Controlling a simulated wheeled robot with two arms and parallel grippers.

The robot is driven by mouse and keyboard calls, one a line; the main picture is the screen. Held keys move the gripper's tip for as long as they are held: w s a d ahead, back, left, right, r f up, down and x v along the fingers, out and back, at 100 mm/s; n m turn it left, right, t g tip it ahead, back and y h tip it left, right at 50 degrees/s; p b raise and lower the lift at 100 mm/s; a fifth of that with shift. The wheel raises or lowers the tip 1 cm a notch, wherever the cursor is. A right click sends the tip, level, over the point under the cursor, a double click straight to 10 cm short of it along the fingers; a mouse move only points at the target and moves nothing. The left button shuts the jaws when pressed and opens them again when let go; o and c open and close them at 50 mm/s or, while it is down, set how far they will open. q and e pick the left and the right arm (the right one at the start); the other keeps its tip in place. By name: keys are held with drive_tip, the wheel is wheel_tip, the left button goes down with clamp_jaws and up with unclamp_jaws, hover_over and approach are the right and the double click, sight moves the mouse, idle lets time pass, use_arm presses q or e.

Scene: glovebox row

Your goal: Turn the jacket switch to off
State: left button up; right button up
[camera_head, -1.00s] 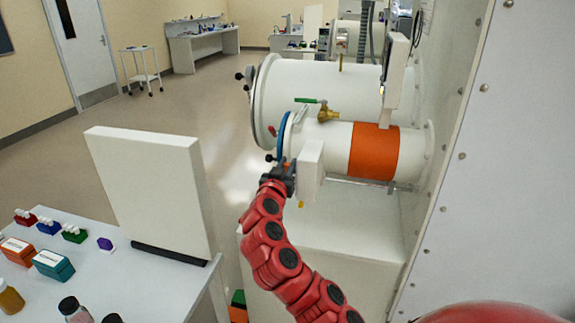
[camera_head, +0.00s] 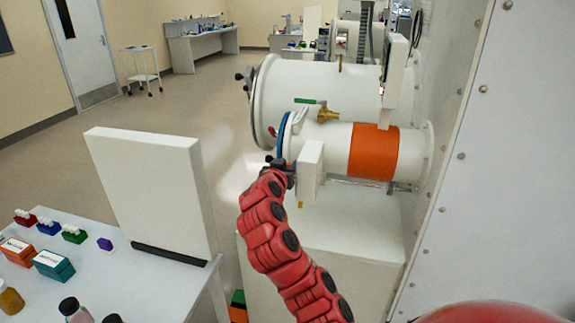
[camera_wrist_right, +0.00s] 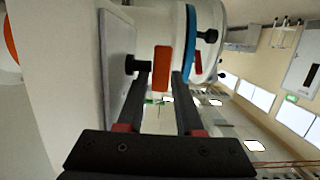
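The jacket switch shows in the right wrist view as an orange-red handle (camera_wrist_right: 162,68) on a black stem (camera_wrist_right: 138,65) that sticks out of a white box (camera_wrist_right: 116,70). In the head view, the white box (camera_head: 310,168) sits at the near side of the small white cylinder (camera_head: 335,140), which wears an orange jacket (camera_head: 373,152). My right gripper (camera_wrist_right: 162,80) is open, with its fingertips on either side of the handle. I cannot tell whether they touch it. In the head view, my right gripper (camera_head: 279,168) is beside the box's left side, and the switch is hidden. My left gripper is not in view.
A larger white cylinder (camera_head: 325,88) lies behind the small one. A brass valve with a green lever (camera_head: 310,101) is above the box. A bench with several small boxes and bottles and an upright white panel (camera_head: 152,190) stands at left.

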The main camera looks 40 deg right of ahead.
drive_tip(key=p+v, duration=0.2)
drive_tip(key=v, duration=1.5)
drive_tip(key=shift+a, duration=0.2)
